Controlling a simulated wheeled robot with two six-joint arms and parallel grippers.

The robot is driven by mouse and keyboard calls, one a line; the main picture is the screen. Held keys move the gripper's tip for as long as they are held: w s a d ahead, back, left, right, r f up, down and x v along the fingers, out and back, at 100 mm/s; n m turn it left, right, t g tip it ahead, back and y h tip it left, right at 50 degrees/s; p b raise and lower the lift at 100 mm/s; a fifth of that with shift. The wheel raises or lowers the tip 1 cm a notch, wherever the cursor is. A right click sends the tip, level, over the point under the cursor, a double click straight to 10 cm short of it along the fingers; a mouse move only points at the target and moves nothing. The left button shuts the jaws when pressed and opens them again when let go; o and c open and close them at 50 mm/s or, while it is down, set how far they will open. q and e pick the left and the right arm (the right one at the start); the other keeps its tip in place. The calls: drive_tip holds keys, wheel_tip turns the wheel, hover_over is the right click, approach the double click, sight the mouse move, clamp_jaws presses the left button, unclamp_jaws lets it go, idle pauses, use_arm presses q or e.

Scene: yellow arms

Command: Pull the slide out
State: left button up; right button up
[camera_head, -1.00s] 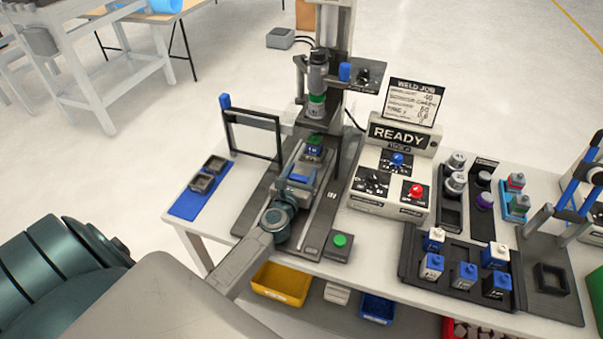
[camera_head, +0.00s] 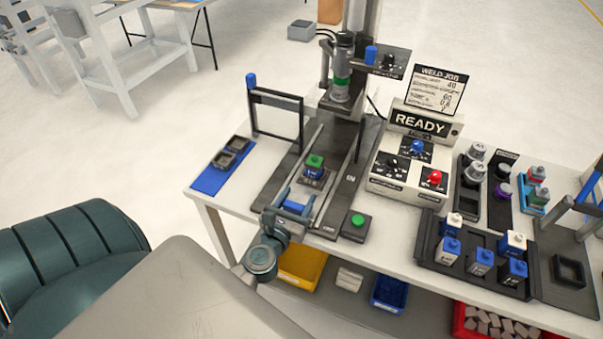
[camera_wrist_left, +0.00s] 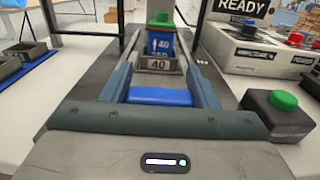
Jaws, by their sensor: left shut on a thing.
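The slide (camera_head: 314,181) is a small dark carriage on rails, out in front of the welding head (camera_head: 341,85). A blue block with a green top (camera_head: 315,163) stands upright in its nest; in the left wrist view the block (camera_wrist_left: 160,42) and nest both read 40. My left gripper (camera_head: 292,208) is at the front end of the rails, shut on the slide's blue handle (camera_wrist_left: 161,96). The handle lies between the fingers in the left wrist view. My right gripper is in neither view.
A green button box (camera_head: 355,228) stands close to the right of the rails. The control box (camera_head: 414,159) reads READY. A black frame with a blue knob (camera_head: 276,118) stands at left, beside a blue mat (camera_head: 210,182) with dark trays. Bins sit below the table.

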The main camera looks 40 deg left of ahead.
use_arm(q)
drive_tip(key=shift+s+f, duration=0.1)
drive_tip(key=shift+f, duration=0.1)
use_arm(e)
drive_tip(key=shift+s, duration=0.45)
use_arm(q)
drive_tip(key=o, duration=1.3)
drive_tip(key=shift+c, duration=0.2)
drive_tip(key=shift+o, duration=0.7)
drive_tip(key=shift+s, duration=0.15)
drive_tip(key=shift+r, duration=0.15)
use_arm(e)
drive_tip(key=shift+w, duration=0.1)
use_arm(q)
drive_tip(key=shift+s+d, duration=0.1)
drive_tip(key=shift+s, duration=0.1)
drive_tip(key=b+v, duration=0.5)
drive_tip(key=v, duration=0.5)
drive_tip(key=shift+s, duration=0.3)
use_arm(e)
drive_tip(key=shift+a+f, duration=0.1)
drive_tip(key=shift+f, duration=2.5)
